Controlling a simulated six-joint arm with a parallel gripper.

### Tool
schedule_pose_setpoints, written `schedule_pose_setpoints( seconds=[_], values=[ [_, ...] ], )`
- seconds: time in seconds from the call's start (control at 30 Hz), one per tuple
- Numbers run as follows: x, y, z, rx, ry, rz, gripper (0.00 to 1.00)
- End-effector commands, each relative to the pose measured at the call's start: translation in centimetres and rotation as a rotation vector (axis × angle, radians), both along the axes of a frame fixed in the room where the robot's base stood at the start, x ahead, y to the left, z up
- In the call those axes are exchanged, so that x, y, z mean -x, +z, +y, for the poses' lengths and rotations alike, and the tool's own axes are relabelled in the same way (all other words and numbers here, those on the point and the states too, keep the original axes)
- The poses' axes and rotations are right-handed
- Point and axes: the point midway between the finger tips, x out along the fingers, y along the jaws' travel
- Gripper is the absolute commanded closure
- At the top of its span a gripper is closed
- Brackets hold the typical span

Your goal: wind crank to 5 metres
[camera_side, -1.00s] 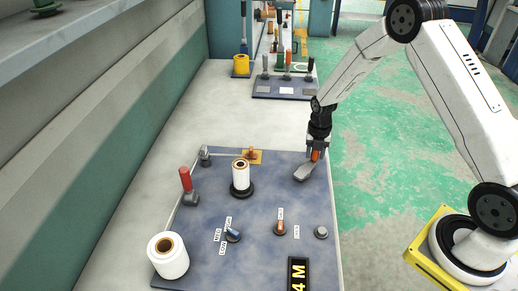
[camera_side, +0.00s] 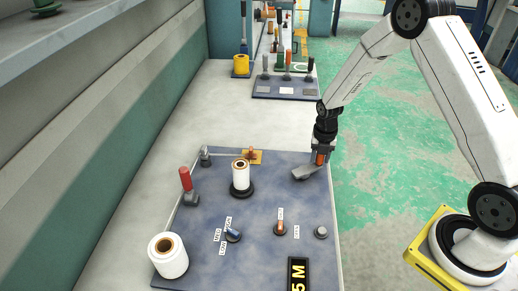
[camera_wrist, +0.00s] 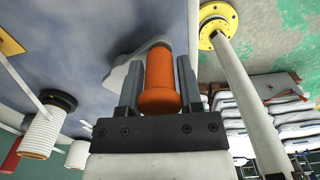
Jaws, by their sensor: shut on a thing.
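The crank is a grey arm (camera_side: 305,173) with an orange handle (camera_side: 320,159), at the right edge of the blue board (camera_side: 262,190). My gripper (camera_side: 321,154) is shut on the orange handle from above. In the wrist view the orange handle (camera_wrist: 160,80) stands between the two dark fingers (camera_wrist: 158,90), with the grey crank arm (camera_wrist: 148,50) behind it. A black display (camera_side: 298,275) at the board's front edge reads "5 M" in yellow. The crank's pivot is not clearly visible.
A white roll (camera_side: 168,256) stands at the front left, and a white spool (camera_side: 240,177) stands mid-board. A red-handled lever (camera_side: 187,185), a blue knob (camera_side: 233,235) and an orange knob (camera_side: 280,228) rise from the board. Another panel with levers (camera_side: 285,88) lies behind.

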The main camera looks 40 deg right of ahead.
Motion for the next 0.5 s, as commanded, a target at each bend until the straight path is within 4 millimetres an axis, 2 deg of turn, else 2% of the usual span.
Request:
schedule_pose_setpoints(
  seconds=[0.3,0.5],
  values=[
    [1.5,-0.2,0.9,-0.003,0.003,0.005,1.0],
    [1.6,-0.1,1.0,-0.002,0.003,0.002,1.0]
  ],
)
